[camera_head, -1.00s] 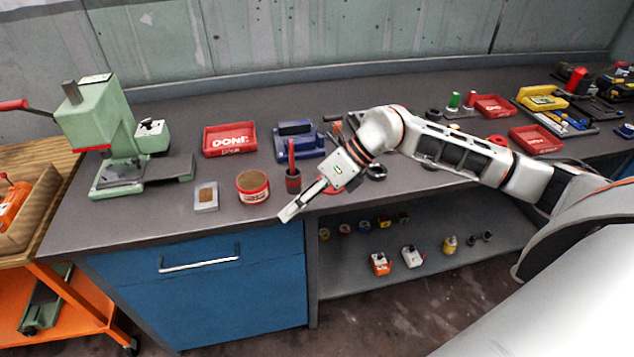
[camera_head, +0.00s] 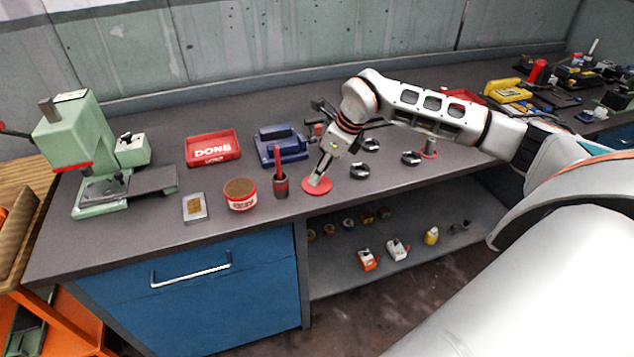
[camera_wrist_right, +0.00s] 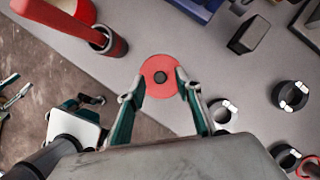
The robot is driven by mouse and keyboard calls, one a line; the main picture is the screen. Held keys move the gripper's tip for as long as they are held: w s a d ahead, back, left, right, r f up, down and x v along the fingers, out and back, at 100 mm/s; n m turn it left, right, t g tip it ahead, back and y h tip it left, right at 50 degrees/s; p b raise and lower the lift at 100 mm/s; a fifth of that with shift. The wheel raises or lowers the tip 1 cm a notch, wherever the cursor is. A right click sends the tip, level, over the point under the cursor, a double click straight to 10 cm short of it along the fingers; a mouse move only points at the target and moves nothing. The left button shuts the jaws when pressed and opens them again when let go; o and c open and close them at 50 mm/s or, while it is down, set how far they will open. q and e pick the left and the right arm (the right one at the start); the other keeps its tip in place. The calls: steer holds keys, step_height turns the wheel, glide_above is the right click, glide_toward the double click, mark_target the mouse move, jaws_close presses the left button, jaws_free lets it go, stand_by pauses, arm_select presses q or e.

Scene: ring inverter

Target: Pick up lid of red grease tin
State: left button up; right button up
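The red lid (camera_head: 316,185), a flat disc with a dark central knob, lies on the bench top near its front edge. The open red grease tin (camera_head: 241,203), with brown contents, stands to its left, beyond a dark red cup holding a red-handled tool (camera_head: 280,186). My right gripper (camera_head: 319,178) points down just above the lid and hides part of it. In the wrist view the lid (camera_wrist_right: 160,66) shows between the fingertips of my right gripper (camera_wrist_right: 160,84). The fingers are apart, with clear space around the knob. My left gripper is not in view.
Black rings (camera_head: 359,172) lie right of the lid. A blue fixture (camera_head: 283,143) and a red "DONE" tray (camera_head: 212,148) stand behind. A grey block with a tan pad (camera_head: 194,207) and a green press (camera_head: 78,140) are to the left. The front bench edge is close.

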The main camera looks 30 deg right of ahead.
steer(key=shift+w+a+f, duration=0.15)
steer(key=shift+w+f, duration=0.05)
steer(key=shift+f, duration=0.45)
jaws_close()
steer(key=shift+r, duration=0.15)
